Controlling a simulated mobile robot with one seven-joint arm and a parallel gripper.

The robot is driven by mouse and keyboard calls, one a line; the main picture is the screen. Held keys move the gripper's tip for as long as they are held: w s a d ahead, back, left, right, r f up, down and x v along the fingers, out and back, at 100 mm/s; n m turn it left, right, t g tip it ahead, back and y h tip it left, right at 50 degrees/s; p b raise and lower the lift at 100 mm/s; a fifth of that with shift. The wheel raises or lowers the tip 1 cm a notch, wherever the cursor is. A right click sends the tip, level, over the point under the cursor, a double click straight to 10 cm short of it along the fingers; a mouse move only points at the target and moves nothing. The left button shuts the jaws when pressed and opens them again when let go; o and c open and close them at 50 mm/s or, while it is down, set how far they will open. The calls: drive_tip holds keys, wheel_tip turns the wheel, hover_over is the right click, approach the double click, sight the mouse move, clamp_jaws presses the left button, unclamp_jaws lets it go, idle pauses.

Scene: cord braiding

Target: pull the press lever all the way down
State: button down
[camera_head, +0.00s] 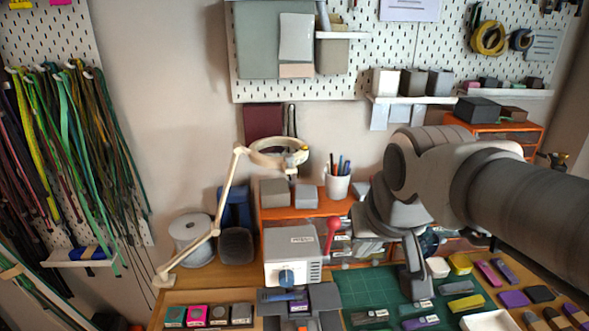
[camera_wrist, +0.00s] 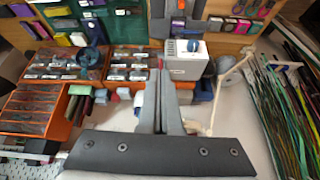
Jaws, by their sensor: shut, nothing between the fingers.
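The press is a pale grey-white box (camera_head: 292,257) with a blue round knob (camera_head: 286,278) on its front, standing on the workbench left of my gripper. Its lever, a red-ended handle (camera_head: 332,232), rises upright at the box's right side. The press also shows in the wrist view (camera_wrist: 186,66), right of my fingers; I cannot make out the lever there. My gripper (camera_head: 416,292) points down over the green mat, to the right of the lever and apart from it. In the wrist view my fingers (camera_wrist: 159,68) are together with nothing between them.
A jointed lamp (camera_head: 228,190) and a white spool (camera_head: 191,236) stand left of the press. An orange shelf (camera_head: 308,211) with grey boxes and a pen cup (camera_head: 337,182) is behind it. Several coloured pieces lie right of the green mat (camera_head: 365,287). Cords hang at far left.

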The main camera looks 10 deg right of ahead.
drive_tip(key=w+r+p, duration=0.1)
drive_tip(key=w+p, duration=0.1)
drive_tip(key=w, duration=0.6)
drive_tip(key=w+r+m+p, duration=0.1)
drive_tip(key=w+r+p, duration=0.1)
drive_tip(key=w, duration=0.7)
drive_tip(key=shift+w+d+r+h+p, duration=0.15)
drive_tip(key=shift+r+h+p, duration=0.05)
drive_tip(key=shift+h+p, duration=0.2)
drive_tip(key=f, duration=0.3)
drive_tip(key=w+f, duration=0.1)
drive_tip(key=f, duration=0.2)
drive_tip(key=w+f+p, duration=0.1)
drive_tip(key=f, duration=0.2)
drive_tip(key=shift+s+f, duration=0.2)
drive_tip(key=shift+s, duration=0.2)
drive_tip(key=shift+s+f+t+b, duration=0.15)
drive_tip(key=shift+f+t+b, duration=0.15)
drive_tip(key=shift+b, duration=0.2)
